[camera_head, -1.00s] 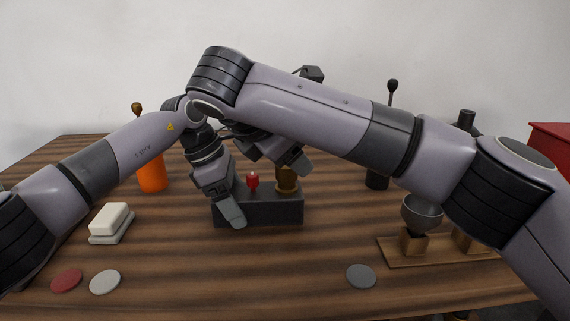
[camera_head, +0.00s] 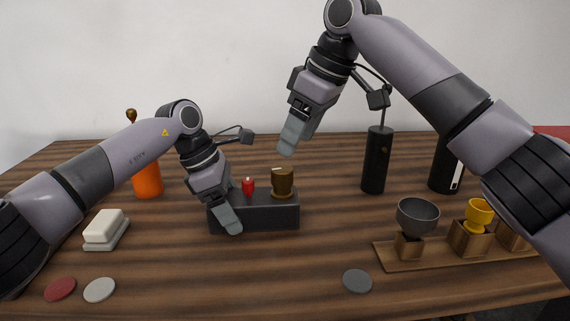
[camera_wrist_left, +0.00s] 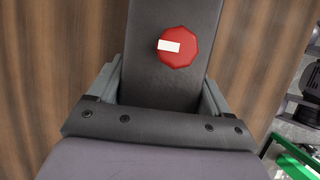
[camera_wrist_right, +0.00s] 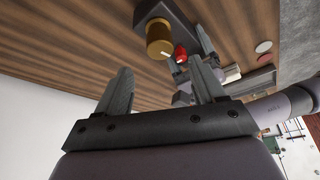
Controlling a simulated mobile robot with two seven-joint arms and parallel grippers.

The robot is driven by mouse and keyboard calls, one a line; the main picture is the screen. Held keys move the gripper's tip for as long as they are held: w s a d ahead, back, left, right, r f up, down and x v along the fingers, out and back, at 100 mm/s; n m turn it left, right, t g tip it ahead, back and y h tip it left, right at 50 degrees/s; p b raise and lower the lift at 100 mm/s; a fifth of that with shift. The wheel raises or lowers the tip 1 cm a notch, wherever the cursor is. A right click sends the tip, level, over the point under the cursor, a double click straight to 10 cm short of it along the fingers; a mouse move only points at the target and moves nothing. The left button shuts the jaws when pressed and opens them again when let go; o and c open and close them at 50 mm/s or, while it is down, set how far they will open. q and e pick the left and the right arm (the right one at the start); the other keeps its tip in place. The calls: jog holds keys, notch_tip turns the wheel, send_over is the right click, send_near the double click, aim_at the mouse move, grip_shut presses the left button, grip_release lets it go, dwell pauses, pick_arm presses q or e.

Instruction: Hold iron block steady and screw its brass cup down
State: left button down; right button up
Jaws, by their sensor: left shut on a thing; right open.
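The dark iron block (camera_head: 265,214) lies on the wooden table left of centre. The brass cup (camera_head: 283,182) sits upright at its right end; a red knob-like piece (camera_head: 248,186) stands near its left end. My left gripper (camera_head: 230,218) is shut on the block's left end. In the left wrist view the block (camera_wrist_left: 165,80) runs between the fingers, with the red piece (camera_wrist_left: 178,46) on it. My right gripper (camera_head: 288,144) is open and empty, in the air above the brass cup. The right wrist view shows the cup (camera_wrist_right: 159,38) beyond the open fingers (camera_wrist_right: 160,92).
A wooden rack (camera_head: 400,258) with a grey cup (camera_head: 417,214) and a yellow cup (camera_head: 480,212) stands at right. Black grinders (camera_head: 376,165) stand behind. An orange grinder (camera_head: 147,180) and a white block (camera_head: 104,229) are at left. Flat discs (camera_head: 357,281) lie in front.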

aim_at(284, 167)
jog(key=x, duration=0.7)
jog(key=shift+f, duration=0.15)
jog(key=c, duration=1.1)
